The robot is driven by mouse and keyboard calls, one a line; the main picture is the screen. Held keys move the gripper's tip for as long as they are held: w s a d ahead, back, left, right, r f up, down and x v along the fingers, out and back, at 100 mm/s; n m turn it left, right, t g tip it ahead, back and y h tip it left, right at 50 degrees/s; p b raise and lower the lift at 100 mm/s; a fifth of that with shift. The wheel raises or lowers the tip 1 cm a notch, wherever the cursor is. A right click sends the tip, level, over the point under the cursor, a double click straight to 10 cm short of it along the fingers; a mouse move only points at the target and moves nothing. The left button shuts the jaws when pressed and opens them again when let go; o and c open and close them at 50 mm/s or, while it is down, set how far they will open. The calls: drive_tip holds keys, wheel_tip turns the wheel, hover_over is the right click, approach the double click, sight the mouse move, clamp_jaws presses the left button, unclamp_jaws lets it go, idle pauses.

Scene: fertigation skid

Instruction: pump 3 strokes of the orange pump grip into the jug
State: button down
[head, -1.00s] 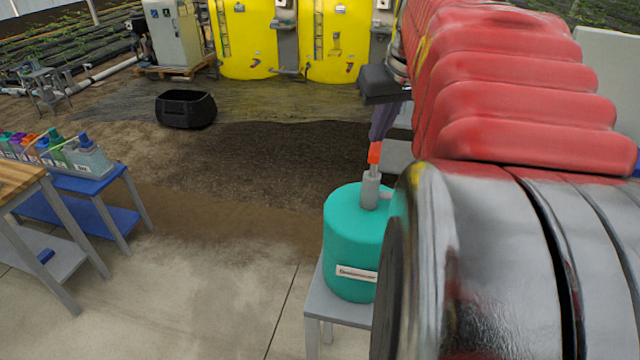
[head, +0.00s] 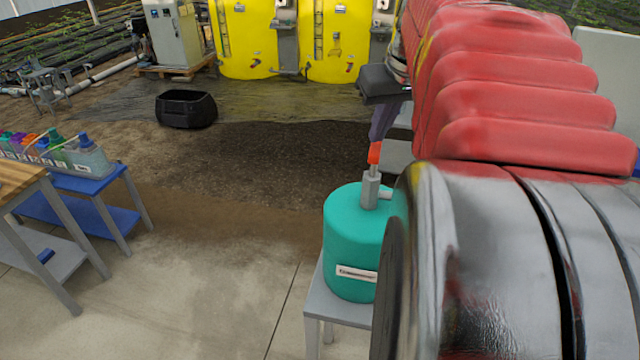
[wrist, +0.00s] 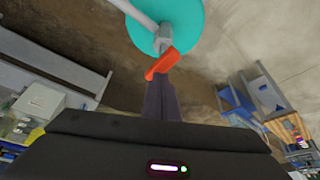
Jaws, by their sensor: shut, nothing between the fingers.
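The orange pump grip (head: 375,153) stands on top of a grey pump head (head: 370,190) on a teal drum (head: 350,235). My gripper (head: 378,138) is shut and empty, pointing down, with its dark fingertips at the top of the orange grip. In the wrist view, the orange grip (wrist: 163,64) is a short bar just beyond the fingertips (wrist: 161,82). They look touching or very close. A grey spout (wrist: 132,12) runs from the pump head toward the upper left there. The jug is not visible; in the head view my arm hides the area right of the drum.
The drum stands on a grey stand (head: 345,313). A blue bench (head: 90,183) with several bottles and a wooden-topped table (head: 18,178) are at left. A black tub (head: 186,110) and yellow tanks (head: 245,40) are behind. The floor left of the drum is clear.

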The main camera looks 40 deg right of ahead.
sight(377, 148)
drive_tip(key=shift+f, duration=2.45)
drive_tip(key=shift+r, duration=2.45)
drive_tip(key=shift+f, duration=2.25)
drive_tip(key=shift+r, duration=2.25)
